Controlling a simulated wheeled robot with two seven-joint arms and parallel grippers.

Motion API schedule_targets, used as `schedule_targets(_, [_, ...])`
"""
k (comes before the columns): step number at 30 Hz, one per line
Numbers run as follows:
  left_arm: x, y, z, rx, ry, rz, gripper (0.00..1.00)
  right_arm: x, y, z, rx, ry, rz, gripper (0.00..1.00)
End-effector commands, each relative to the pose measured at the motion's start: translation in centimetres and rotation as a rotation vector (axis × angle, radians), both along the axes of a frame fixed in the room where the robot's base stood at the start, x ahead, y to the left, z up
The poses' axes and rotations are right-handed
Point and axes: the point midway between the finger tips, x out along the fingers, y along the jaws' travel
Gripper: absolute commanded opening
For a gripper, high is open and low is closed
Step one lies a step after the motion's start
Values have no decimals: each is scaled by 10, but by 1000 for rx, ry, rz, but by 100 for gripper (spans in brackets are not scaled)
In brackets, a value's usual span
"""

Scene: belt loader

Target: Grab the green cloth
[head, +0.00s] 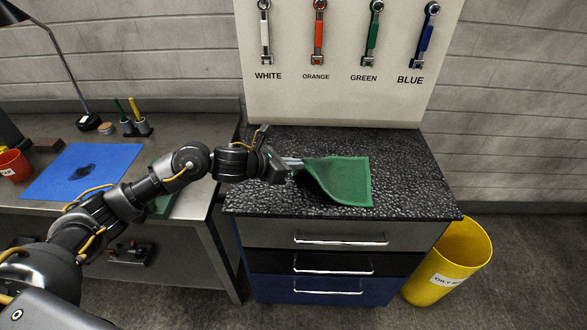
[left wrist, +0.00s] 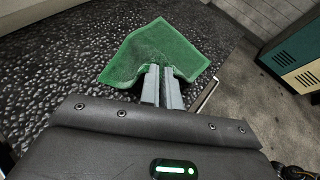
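The green cloth (head: 347,181) is over the speckled black top of the drawer cabinet (head: 400,160), its left edge raised and bunched. My left gripper (head: 297,163) reaches in from the left and meets the cloth at that raised edge. In the left wrist view the two grey fingers (left wrist: 163,88) are close together with the cloth (left wrist: 155,50) pinched and folded at their tips. Whether the far part of the cloth touches the cabinet top is hard to tell. My right gripper is not in view.
A yellow bin (head: 452,262) stands right of the cabinet. A tool board (head: 345,95) with labelled wrenches rises behind it. The workbench on the left holds a blue mat (head: 85,170), a red cup (head: 14,165) and a lamp (head: 88,121). The cabinet top is otherwise clear.

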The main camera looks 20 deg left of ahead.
Motion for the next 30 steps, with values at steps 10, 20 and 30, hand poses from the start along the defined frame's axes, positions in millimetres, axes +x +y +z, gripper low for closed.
schedule_targets(10, [0,0,5,-1,1,0,0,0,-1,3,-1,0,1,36])
schedule_targets(20, [0,0,77,0,-3,-1,0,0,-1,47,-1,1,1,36])
schedule_targets(30, [0,0,97,-1,1,0,0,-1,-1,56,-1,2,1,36])
